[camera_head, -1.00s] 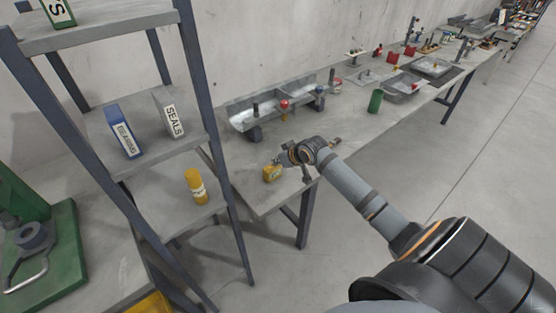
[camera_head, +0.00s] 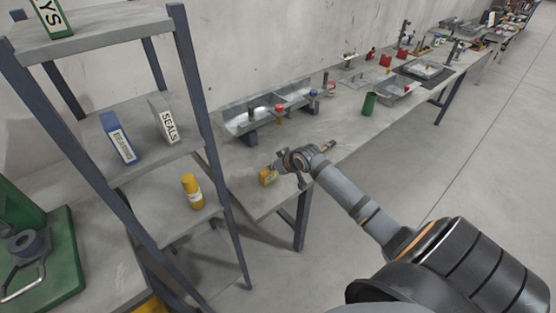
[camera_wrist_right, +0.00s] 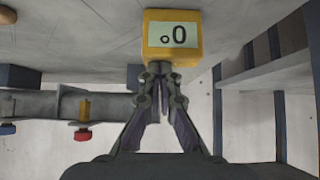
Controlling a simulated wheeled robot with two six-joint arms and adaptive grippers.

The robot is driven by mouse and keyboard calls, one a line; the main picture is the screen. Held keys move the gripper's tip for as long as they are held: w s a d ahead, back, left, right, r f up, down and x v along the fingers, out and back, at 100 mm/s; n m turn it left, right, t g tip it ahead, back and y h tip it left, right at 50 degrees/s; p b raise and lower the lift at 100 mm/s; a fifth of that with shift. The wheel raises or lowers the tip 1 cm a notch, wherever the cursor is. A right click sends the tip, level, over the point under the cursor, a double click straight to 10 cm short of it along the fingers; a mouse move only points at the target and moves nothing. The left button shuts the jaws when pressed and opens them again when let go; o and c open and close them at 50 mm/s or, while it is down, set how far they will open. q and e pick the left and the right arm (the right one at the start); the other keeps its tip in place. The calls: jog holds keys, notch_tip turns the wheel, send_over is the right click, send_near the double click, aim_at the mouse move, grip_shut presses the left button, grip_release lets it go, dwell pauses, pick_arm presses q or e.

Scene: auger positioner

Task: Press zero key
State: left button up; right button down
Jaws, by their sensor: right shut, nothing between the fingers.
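A small yellow box (camera_head: 267,177) stands on the near end of the grey workbench. In the wrist view the yellow box (camera_wrist_right: 173,54) fills the top middle, and its pale display shows a 0 with a small degree-like ring, upside down. No zero key can be made out. My right gripper (camera_head: 277,167) is at the box's right side in the head view. In the wrist view the right gripper's fingertips (camera_wrist_right: 160,70) are together and empty at the box's lower edge. Whether they touch it cannot be told. My left gripper is not in view.
A grey shelf unit (camera_head: 140,160) stands close on the left, with labelled boxes and a yellow cylinder (camera_head: 192,191). A metal trough (camera_head: 240,117) with knobs lies along the wall behind the yellow box. A green cylinder (camera_head: 369,104) stands farther along the workbench (camera_head: 252,198).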

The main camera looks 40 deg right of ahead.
aim_at(273, 171)
notch_tip(273, 171, up, 4)
jog(key=p, duration=0.3)
jog(key=shift+w+f, duration=0.1)
jog(key=p+v, duration=0.1)
jog(key=v, duration=0.9)
